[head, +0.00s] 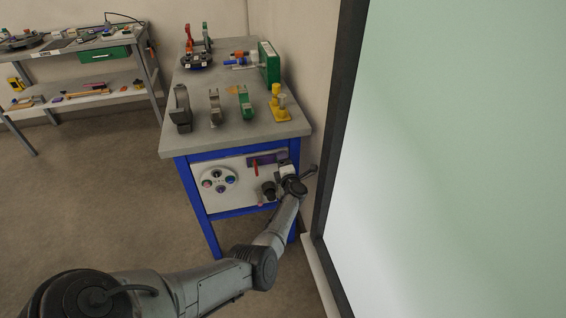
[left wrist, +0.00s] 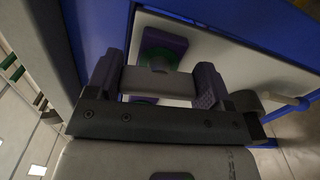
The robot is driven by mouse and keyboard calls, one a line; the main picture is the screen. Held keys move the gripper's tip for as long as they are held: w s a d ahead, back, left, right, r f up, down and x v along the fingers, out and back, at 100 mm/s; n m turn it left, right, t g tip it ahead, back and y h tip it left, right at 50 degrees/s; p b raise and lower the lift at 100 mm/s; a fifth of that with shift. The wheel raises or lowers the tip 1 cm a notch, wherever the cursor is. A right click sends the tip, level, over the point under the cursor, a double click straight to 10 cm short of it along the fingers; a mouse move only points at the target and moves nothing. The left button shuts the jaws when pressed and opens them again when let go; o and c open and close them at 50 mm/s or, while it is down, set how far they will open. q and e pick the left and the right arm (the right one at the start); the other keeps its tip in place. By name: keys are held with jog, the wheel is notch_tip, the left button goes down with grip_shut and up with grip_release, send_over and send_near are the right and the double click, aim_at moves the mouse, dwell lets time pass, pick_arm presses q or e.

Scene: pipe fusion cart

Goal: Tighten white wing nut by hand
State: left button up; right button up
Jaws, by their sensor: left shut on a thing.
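My left gripper (head: 286,174) is at the right side of the cart's white front panel (head: 236,187), and the arm hides part of that area. In the left wrist view, my left gripper (left wrist: 157,85) has its two fingers on either side of a pale bar, which appears to be the white wing nut (left wrist: 150,80). It is shut on it. A purple block with a green ring (left wrist: 160,50) sits right behind the nut. The nut's fine shape and thread are not clear. My right gripper is not in view.
The blue-framed cart's grey top (head: 240,135) carries several clamps, a yellow fitting (head: 279,103) and a green box (head: 269,62). A red handle (head: 255,168) and round coloured knobs (head: 219,180) are on the panel. A dark-framed pale board (head: 460,160) stands close on the right.

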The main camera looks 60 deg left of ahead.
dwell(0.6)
pick_arm(q)
jog(key=o, duration=0.9)
jog(key=shift+d, duration=0.1)
jog(key=shift+s+d+r+p, duration=0.1)
jog(key=shift+s+d+p, duration=0.05)
jog(key=shift+d+p, duration=0.2)
jog(key=p+v, duration=0.4)
jog(key=v, duration=0.9)
jog(key=shift+a+p, duration=0.1)
jog(key=shift+p, duration=0.25)
